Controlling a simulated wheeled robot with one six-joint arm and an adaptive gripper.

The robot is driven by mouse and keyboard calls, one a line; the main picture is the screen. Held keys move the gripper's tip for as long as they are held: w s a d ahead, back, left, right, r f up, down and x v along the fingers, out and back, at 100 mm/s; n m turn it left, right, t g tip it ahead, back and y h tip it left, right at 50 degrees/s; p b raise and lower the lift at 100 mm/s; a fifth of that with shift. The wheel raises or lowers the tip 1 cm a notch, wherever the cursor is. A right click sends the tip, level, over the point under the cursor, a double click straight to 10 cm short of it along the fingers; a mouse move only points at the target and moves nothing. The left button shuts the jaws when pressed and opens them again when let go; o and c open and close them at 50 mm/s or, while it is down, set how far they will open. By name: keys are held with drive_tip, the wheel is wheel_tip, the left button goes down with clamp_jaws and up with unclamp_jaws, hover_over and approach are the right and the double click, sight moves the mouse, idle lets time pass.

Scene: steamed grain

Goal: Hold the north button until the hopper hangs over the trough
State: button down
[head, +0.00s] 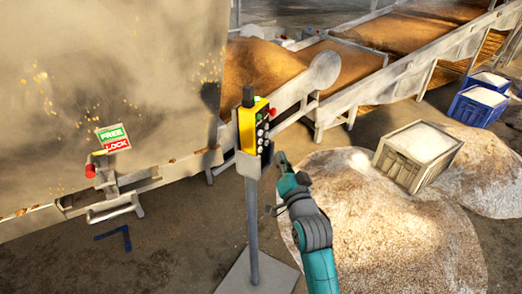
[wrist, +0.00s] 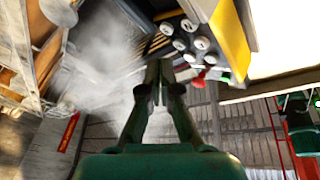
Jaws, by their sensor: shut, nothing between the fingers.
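A yellow control box (head: 247,128) with a column of buttons down its right side stands on a grey post. In the wrist view the box (wrist: 231,42) is at the upper right, with several pale round buttons (wrist: 190,37) and a red one. I cannot read which button is north. My gripper (head: 281,158) is just right of the box's lower end. In the wrist view its fingers (wrist: 160,66) are together and empty, just below and left of the buttons; contact is not clear. Long troughs of brown grain (head: 270,62) lie behind. I cannot identify the hopper for sure.
A large beige panel (head: 110,60) with a FREE/LOCK sign (head: 113,138) fills the left. A grey crate (head: 418,155) sits on a pale grain heap (head: 400,235) at right, with blue crates (head: 478,105) beyond. Pale steam (wrist: 100,60) shows in the wrist view.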

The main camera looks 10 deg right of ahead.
sight(260, 150)
drive_tip(key=shift+w+a, duration=1.05)
drive_tip(key=shift+a, duration=0.1)
drive_tip(key=shift+w, duration=0.1)
idle(0.7)
drive_tip(key=shift+w+a, duration=0.2)
drive_tip(key=shift+a, duration=0.1)
